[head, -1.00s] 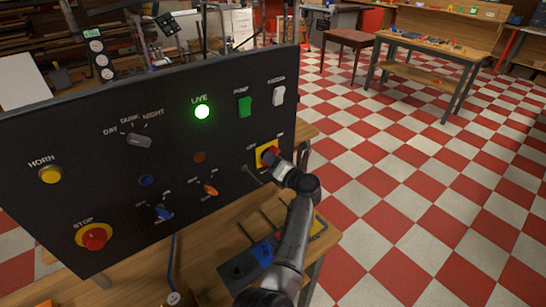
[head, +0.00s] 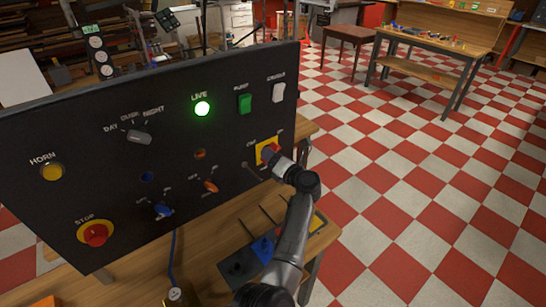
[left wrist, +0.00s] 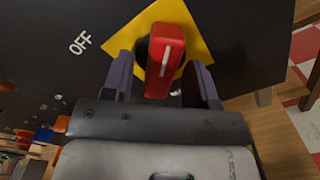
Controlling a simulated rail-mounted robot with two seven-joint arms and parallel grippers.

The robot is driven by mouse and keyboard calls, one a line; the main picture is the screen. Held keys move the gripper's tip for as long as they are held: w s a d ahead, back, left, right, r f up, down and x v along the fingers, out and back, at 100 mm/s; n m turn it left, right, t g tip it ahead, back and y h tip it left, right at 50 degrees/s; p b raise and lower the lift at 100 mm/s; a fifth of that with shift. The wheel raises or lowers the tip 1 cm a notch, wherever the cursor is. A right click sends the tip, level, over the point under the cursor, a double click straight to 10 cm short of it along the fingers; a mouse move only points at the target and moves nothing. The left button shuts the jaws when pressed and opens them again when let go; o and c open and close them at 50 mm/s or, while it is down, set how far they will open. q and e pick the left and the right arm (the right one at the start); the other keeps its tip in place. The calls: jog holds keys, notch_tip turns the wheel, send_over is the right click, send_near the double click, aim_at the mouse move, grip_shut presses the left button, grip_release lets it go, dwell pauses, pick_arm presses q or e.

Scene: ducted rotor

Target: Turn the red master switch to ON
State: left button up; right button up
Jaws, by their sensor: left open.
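The red master switch (left wrist: 166,60) sits on a yellow plate (left wrist: 180,22) at the right end of the black panel. Its red handle has a white line, and OFF is printed to the left of the plate in the left wrist view. In the head view the switch (head: 269,153) is partly hidden by my gripper. My left gripper (left wrist: 162,75) is open, with one finger on each side of the red handle. I cannot tell whether the fingers touch it. My right gripper is in neither view.
The panel stands on a wooden bench (head: 205,240). Open checkered floor lies to the right.

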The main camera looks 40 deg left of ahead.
pick_arm(q)
jog(key=shift+d, duration=0.1)
jog(key=v, duration=0.7)
jog(key=shift+d, duration=0.15)
dwell(0.4)
